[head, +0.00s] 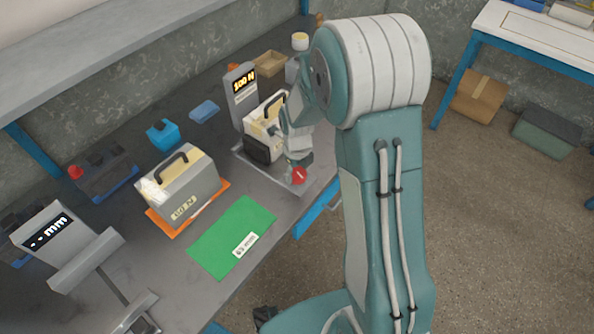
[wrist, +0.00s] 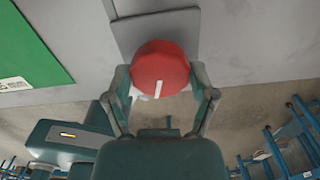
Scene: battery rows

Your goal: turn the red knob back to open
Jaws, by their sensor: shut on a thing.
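The red knob (wrist: 160,66) fills the upper middle of the wrist view, with a short white mark on its face. My gripper (wrist: 160,88) has one finger on each side of the knob and is shut on it. In the head view the red knob (head: 299,175) shows at the front edge of the bench fixture, just below my gripper (head: 296,160). The white mark on it runs slantwise there. My arm hides part of the fixture behind the knob.
A display reading 100 N (head: 243,90) and a cream battery (head: 262,125) stand behind the knob. Another battery marked 60 N (head: 185,188) sits on an orange mat (head: 160,222). A green mat (head: 232,237) lies left of the knob. Open floor (head: 480,230) lies to the right.

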